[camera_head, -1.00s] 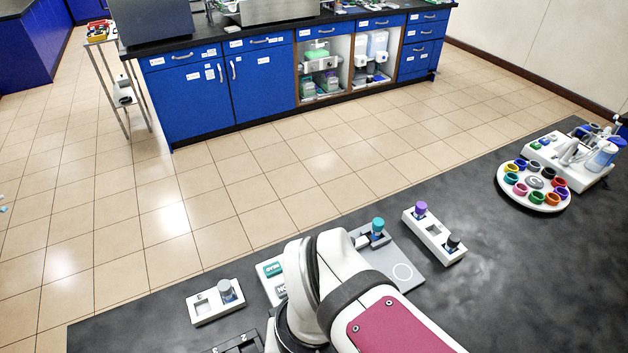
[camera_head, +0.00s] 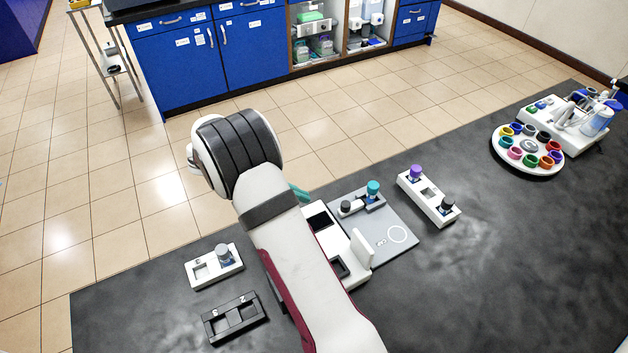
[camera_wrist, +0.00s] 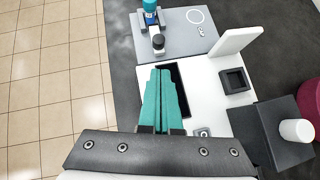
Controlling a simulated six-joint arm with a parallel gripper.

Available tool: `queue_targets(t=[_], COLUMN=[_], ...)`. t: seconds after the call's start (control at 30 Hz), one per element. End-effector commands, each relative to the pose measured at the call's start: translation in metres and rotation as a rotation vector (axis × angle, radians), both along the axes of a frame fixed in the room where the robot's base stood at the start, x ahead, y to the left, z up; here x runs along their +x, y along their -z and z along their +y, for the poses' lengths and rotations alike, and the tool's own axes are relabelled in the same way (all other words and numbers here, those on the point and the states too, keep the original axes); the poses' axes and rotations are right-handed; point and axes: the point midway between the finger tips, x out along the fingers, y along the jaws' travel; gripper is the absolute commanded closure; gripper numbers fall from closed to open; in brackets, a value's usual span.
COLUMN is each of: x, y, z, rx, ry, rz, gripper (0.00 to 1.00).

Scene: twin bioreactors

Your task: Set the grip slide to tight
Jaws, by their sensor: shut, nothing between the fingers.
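In the wrist view my gripper (camera_wrist: 163,78) is shut and empty. Its teal fingers overlap a dark rectangular slot (camera_wrist: 178,72) in a white device, and I cannot tell whether they touch it. The white device (camera_wrist: 215,97) also has a square dark recess (camera_wrist: 236,80), an upright white plate (camera_wrist: 235,42) and a small grey square part (camera_wrist: 203,132) beside the fingers. No part is readable as the grip slide or as a tight mark. In the head view my arm covers much of the white device (camera_head: 350,276); only a teal bit of my gripper shows.
A grey plate (camera_head: 400,221) with a teal-capped vial (camera_head: 373,188) adjoins the device. A white rack (camera_head: 415,187) stands right of it, another white rack (camera_head: 200,280) to the left. A black two-slot holder (camera_head: 235,318) lies in front. The right bench is mostly clear.

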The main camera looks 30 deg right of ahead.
Motion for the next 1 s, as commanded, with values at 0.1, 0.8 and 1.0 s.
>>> queue_targets(t=[0.1, 0.8, 1.0], x=[0.003, -0.014, -0.017], y=[0.004, 0.057, 0.070], z=[-0.001, -0.057, -0.070], rx=[-0.006, -0.003, -0.002], ry=[-0.020, -0.016, -0.016], rz=[0.015, 0.014, 0.012], gripper=[1.00, 1.00, 1.00])
